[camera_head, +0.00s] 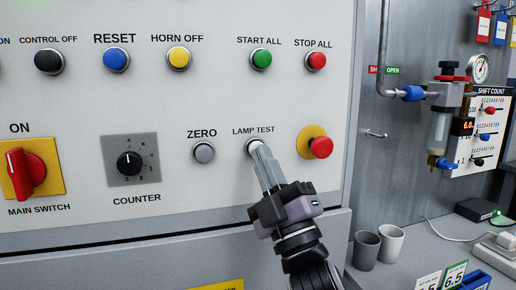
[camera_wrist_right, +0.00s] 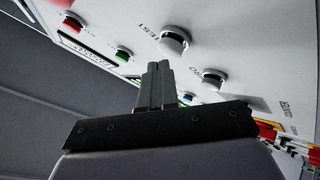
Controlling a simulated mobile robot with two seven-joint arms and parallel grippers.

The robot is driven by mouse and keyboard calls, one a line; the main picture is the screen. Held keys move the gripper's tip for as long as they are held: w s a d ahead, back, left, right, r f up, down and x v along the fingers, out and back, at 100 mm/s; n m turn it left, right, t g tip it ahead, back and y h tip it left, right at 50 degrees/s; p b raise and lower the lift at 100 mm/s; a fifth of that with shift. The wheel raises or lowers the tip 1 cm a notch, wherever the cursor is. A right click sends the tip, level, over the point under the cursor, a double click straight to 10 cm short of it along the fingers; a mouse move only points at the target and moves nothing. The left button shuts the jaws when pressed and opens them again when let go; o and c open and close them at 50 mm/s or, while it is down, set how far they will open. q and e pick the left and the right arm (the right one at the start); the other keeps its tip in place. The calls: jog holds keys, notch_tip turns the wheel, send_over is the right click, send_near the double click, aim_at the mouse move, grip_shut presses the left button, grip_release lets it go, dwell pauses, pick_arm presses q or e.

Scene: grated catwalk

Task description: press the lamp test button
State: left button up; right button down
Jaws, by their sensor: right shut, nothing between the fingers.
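The lamp test button (camera_head: 249,147) is a pale round button under the "LAMP TEST" label on the light grey panel. It also shows in the right wrist view (camera_wrist_right: 174,41), ahead of my fingertips, standing out from the panel. My right gripper (camera_head: 258,150) is shut and empty, its fingertips overlapping the button in the head view and hiding part of it. In the wrist view the closed fingers (camera_wrist_right: 157,68) appear just below the button. I cannot tell whether they touch it. My left gripper is not in view.
The grey zero button (camera_head: 204,152) sits just left of the lamp test button. A red mushroom button (camera_head: 321,147) on a yellow base is to the right. The counter dial (camera_head: 130,163) and red main switch (camera_head: 27,172) are further left. Two cups (camera_head: 390,243) stand at lower right.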

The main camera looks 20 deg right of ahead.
jog(key=shift+s, duration=0.3)
jog(key=s+p, duration=0.1)
jog(key=s, duration=0.4)
jog(key=shift+d, duration=0.1)
dwell(0.8)
